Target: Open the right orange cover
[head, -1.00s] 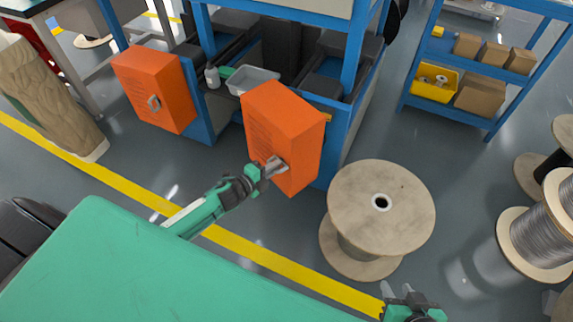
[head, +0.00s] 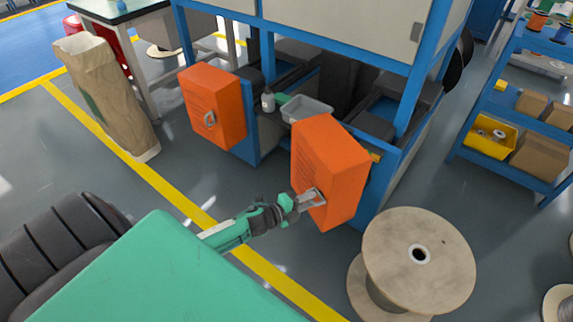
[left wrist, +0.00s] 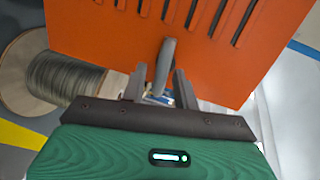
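The right orange cover (head: 328,165) is a box-shaped door on the front of the blue machine. It fills the top of the left wrist view (left wrist: 100,28), with dark slots and a grey handle (left wrist: 167,62). My left gripper (head: 306,199) is at this handle, low on the cover's front. In the left wrist view its two fingers (left wrist: 159,78) stand apart on either side of the handle, with a gap showing beside it. The left orange cover (head: 213,105) has its own round-looking handle and nothing touches it. My right gripper is out of view.
A wooden cable spool (head: 418,260) stands close to the right of the right cover. A grey bin (head: 306,108) and a small bottle (head: 268,100) sit between the covers. A blue shelf (head: 500,125) is at right. Floor with a yellow line lies in front.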

